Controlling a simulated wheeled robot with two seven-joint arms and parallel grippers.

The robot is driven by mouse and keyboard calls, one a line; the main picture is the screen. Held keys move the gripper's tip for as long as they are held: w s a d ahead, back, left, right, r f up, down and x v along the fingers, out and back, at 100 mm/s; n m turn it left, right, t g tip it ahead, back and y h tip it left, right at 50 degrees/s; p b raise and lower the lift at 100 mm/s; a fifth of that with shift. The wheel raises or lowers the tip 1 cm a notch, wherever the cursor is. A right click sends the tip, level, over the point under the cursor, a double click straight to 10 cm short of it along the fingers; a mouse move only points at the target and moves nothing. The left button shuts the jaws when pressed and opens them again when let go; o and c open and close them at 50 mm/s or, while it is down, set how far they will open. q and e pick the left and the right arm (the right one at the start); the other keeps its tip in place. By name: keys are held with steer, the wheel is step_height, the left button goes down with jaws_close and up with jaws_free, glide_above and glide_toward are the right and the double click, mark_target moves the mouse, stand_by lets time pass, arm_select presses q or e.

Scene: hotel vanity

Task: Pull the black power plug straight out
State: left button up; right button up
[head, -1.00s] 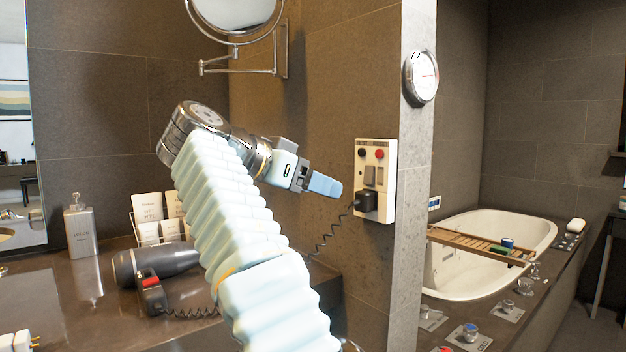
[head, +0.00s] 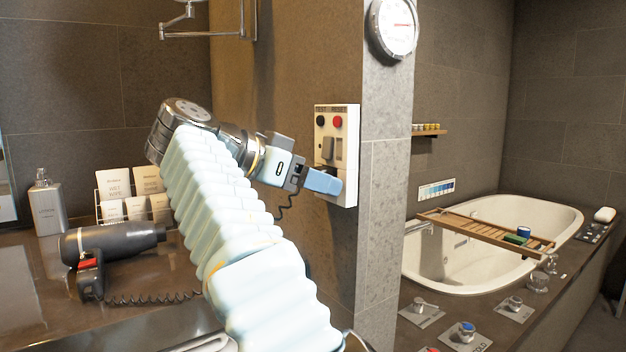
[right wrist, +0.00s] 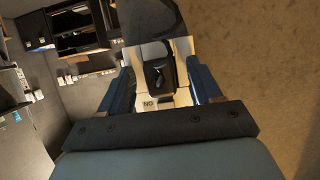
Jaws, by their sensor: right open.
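The black power plug (head: 329,171) sits in the cream wall panel (head: 350,186); in the head view a blue finger hides most of it. My right gripper (head: 323,182) is at the lower part of the panel, with its fingers at the plug. In the right wrist view, a black block that looks like the plug (right wrist: 158,74) lies between the two spread fingers of the right gripper (right wrist: 162,84), with gaps on both sides. The right gripper is open and holds nothing. The black coiled cord (head: 284,206) hangs below the gripper. My left gripper is not in view.
The panel carries a black button (head: 321,121), a red button (head: 338,121) and a rocker switch (head: 328,148). A round gauge (head: 393,28) is above right. A hair dryer (head: 112,241) lies on the counter at left. A bathtub (head: 445,265) is beyond the wall end.

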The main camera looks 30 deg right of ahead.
jaws_close()
stand_by(0.5)
steer(key=shift+a, duration=0.1)
steer(key=shift+s+a+p, duration=0.2)
steer(key=shift+a+p, duration=0.1)
steer(key=shift+a, duration=2.3)
